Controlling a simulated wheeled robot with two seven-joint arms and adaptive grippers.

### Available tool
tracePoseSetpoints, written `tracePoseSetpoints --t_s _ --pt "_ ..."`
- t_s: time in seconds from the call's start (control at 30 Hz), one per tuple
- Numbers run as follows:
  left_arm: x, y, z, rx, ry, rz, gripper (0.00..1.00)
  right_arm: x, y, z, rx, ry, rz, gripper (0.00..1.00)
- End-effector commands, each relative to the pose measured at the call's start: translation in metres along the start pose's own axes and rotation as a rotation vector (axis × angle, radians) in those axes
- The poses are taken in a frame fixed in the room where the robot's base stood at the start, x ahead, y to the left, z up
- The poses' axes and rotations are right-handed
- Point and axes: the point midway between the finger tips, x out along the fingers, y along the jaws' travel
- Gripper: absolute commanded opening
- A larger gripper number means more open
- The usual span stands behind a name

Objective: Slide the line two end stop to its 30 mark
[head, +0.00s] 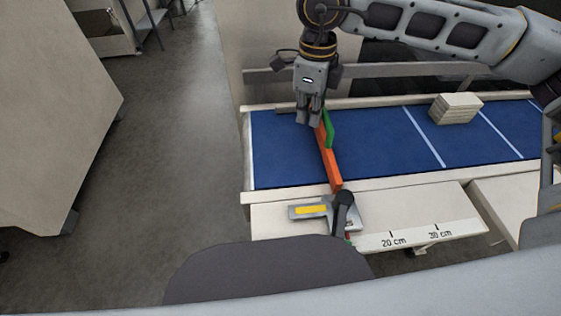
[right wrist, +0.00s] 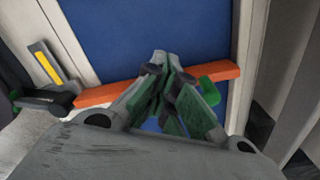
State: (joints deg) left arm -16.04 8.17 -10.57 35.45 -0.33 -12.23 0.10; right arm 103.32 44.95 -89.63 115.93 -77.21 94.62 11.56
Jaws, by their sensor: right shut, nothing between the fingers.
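The end stop is an orange bar (head: 330,157) lying across the blue belt, with a green handle (head: 328,128) near its far end. A grey carriage with a yellow strip (head: 311,211) and a black lever (head: 343,203) sits at its near end, left of the 20 cm mark on the white scale (head: 420,233). My right gripper (head: 309,120) is shut and empty over the bar's far part, beside the green handle. In the right wrist view its fingers (right wrist: 166,75) cover part of the orange bar (right wrist: 207,75); the green handle (right wrist: 212,97) shows right of them. My left gripper is out of view.
A stack of pale flat pieces (head: 455,108) rests on the blue belt (head: 385,140) to the right, between white cross lines. Pale rails (head: 400,181) edge the belt. The belt between bar and stack is clear. A beige cabinet (head: 50,110) stands at left.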

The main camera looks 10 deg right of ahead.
Motion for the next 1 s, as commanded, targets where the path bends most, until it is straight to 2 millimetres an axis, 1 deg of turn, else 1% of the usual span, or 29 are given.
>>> tracePoseSetpoints --t_s 0.33,0.67,1.0 --pt "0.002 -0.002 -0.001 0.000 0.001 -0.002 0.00 0.001 -0.002 -0.004 0.000 0.001 0.000 0.00" --pt "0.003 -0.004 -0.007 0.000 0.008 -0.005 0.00 0.000 -0.004 -0.007 0.000 0.001 0.000 0.00" --pt "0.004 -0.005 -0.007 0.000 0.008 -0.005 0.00 0.000 -0.006 -0.011 0.000 0.000 0.000 0.00"
